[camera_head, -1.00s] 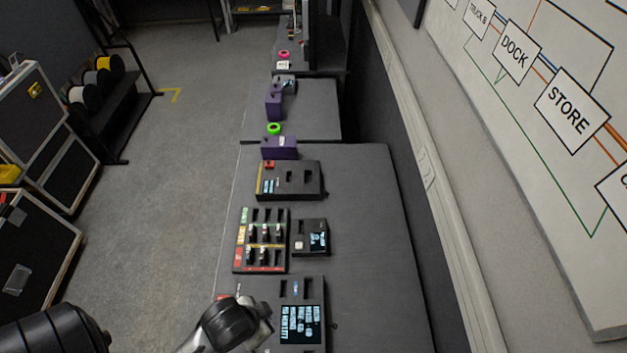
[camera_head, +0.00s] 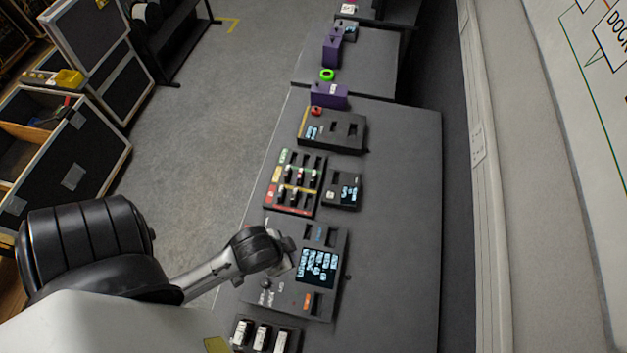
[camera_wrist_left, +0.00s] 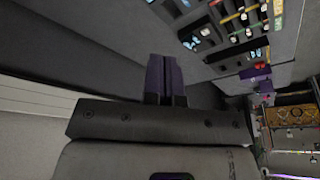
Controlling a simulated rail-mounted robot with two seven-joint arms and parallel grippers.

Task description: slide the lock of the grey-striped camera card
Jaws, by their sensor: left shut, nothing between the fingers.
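I cannot make out which item is the grey-striped camera card, or its lock. Several small cards stand in a slotted rack with red, yellow and green rows (camera_head: 295,183), too small to read for stripes. My left gripper (camera_wrist_left: 165,80) is shut and empty, its dark fingers together in the left wrist view. In the head view my left wrist hangs beside the console with a lit screen (camera_head: 317,267) and hides part of its left side; the fingertips are not clear there. My right gripper is not in view.
A black box with a small screen (camera_head: 342,190) sits right of the rack. Farther back are another black box (camera_head: 332,130), a purple block (camera_head: 329,95) and a green ring (camera_head: 327,75). White-topped pieces (camera_head: 262,337) stand at the near edge. The table's right side (camera_head: 405,230) is clear.

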